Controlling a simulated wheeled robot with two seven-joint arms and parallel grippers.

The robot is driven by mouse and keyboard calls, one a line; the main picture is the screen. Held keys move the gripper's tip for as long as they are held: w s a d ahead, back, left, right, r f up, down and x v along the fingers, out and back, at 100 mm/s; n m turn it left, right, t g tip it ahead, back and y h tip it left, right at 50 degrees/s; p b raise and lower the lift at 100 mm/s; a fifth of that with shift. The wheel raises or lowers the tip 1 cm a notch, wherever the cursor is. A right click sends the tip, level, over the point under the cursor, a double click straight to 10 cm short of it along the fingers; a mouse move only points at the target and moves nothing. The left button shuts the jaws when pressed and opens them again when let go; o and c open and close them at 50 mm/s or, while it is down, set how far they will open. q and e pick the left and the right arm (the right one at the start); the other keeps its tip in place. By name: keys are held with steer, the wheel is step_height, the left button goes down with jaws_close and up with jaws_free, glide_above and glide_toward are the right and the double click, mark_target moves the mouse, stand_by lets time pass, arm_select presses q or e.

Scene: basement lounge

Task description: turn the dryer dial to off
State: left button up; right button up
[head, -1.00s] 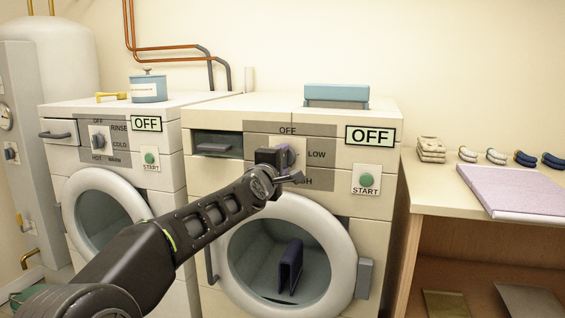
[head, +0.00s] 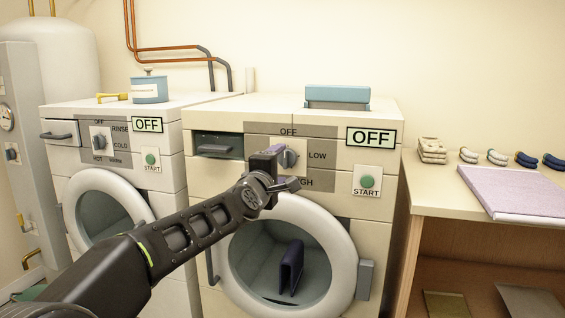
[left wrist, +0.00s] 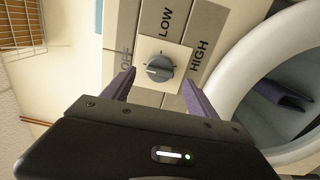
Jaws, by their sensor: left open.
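The dryer (head: 380,190) is the right-hand machine. Its grey dial (head: 289,158) sits on a panel marked OFF at top, LOW at right and HIGH below. The dial also shows in the left wrist view (left wrist: 160,68), on a pale square plate between the labels; I cannot tell surely where its pointer points. The dryer's display (head: 371,137) reads OFF. My left gripper (head: 281,166) is open and empty just in front of the dial. In the left wrist view its purple fingers (left wrist: 158,82) are spread on either side, short of the dial and apparently not touching it.
A washer (head: 110,165) with its own dial stands at left. A wooden table (head: 450,200) with folded items is at right.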

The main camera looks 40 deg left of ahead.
arm_select(q)
steer(key=v, duration=0.4)
steer(key=shift+s, duration=0.1)
stand_by(0.4)
